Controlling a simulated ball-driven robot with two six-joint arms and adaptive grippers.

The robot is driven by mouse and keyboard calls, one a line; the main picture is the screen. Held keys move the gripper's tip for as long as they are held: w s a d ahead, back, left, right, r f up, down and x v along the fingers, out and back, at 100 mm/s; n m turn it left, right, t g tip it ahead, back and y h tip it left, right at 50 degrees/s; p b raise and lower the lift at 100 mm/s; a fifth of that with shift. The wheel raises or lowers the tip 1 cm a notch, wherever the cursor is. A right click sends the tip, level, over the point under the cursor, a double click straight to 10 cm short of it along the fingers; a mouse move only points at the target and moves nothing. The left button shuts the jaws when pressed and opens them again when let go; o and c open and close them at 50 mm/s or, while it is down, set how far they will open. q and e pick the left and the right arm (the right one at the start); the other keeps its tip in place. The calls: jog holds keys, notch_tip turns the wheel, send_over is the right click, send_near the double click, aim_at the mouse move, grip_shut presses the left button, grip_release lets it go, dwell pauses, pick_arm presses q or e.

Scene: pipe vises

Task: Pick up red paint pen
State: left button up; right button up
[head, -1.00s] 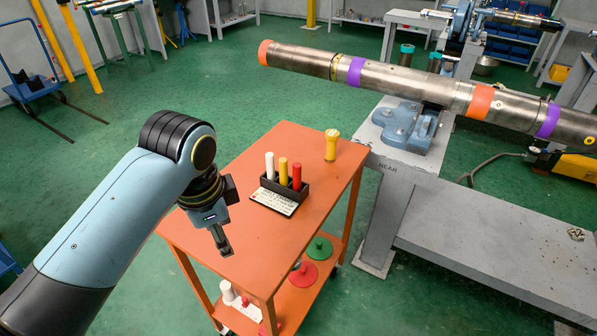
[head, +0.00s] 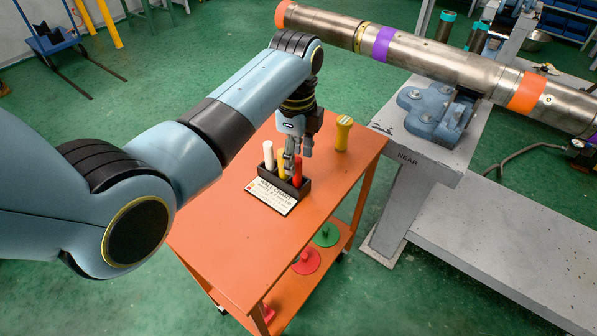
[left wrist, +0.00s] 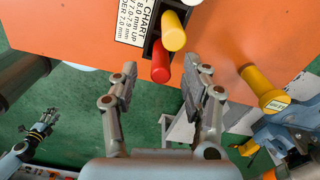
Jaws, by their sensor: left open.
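The red paint pen (head: 297,170) stands upright in a black holder (head: 303,189) on the orange cart, beside a yellow pen (head: 282,167) and a white pen (head: 268,156). My left gripper (head: 298,152) is above the holder in the head view, its fingers partly covering the red and yellow pens. In the left wrist view the left gripper (left wrist: 158,95) is open, and the red pen (left wrist: 161,62) lies just beyond the fingertips, roughly between them. The yellow pen (left wrist: 173,31) is beside it. My right gripper is not in the head view.
A yellow cylinder (head: 343,133) stands on the orange cart (head: 225,235) to the right of the holder. A label card (head: 271,196) sits in front of the holder. A long steel pipe (head: 440,62) in a blue vise (head: 437,112) is to the right.

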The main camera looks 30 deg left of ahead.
aim_at(297, 173)
pick_arm(q)
notch_tip(297, 173, down, 4)
jog(key=shift+f, duration=0.65)
jog(key=shift+w+f, duration=0.1)
jog(key=shift+f, duration=0.05)
jog(key=shift+c, duration=1.1)
jog(key=c, duration=0.4)
jog(key=shift+c, duration=1.4)
grip_shut()
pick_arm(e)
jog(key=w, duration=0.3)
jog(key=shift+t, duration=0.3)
